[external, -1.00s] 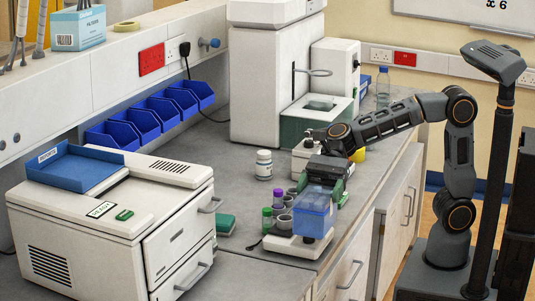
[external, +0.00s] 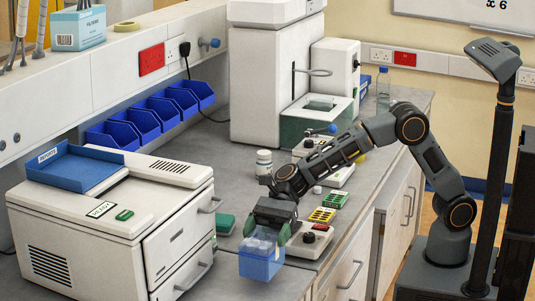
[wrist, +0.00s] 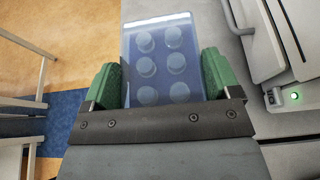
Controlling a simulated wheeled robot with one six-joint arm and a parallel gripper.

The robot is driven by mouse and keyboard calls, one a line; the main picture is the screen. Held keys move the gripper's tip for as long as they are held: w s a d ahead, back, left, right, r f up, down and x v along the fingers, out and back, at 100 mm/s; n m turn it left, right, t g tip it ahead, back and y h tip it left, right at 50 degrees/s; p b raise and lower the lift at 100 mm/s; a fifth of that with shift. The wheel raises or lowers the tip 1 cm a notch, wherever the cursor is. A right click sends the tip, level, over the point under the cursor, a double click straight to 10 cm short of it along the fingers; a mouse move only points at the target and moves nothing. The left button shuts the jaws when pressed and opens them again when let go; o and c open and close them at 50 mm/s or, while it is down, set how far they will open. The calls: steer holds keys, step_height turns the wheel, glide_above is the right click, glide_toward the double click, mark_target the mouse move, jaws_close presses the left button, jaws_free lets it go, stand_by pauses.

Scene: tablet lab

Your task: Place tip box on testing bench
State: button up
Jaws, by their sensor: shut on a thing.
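The tip box (external: 261,262) is a translucent blue box with a clearer upper part. My gripper (external: 268,222) is shut on it from above, near the front end of the grey bench (external: 225,155), right of the white machine. The wrist view shows the box (wrist: 160,60) between my gripper's green finger pads (wrist: 162,82), with round shapes on its face in rows. I cannot tell how high the box is held, or whether it is over the worktop or past its front edge.
A white machine with drawers (external: 120,225) stands close left of the box. A small white device with a dark knob (external: 308,240), a yellow rack (external: 321,215) and a green rack (external: 335,200) lie to the right. A white bottle (external: 263,162) stands behind my arm. Floor (wrist: 60,35) shows in the wrist view.

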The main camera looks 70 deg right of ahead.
steer(key=shift+w+a+f, duration=0.1)
steer(key=shift+f, duration=1.6)
steer(key=shift+f, duration=0.2)
steer(key=o, duration=0.8)
steer(key=shift+o, duration=0.2)
steer(key=shift+r, duration=0.3)
steer(key=v, duration=1.2)
steer(key=shift+b, duration=0.4)
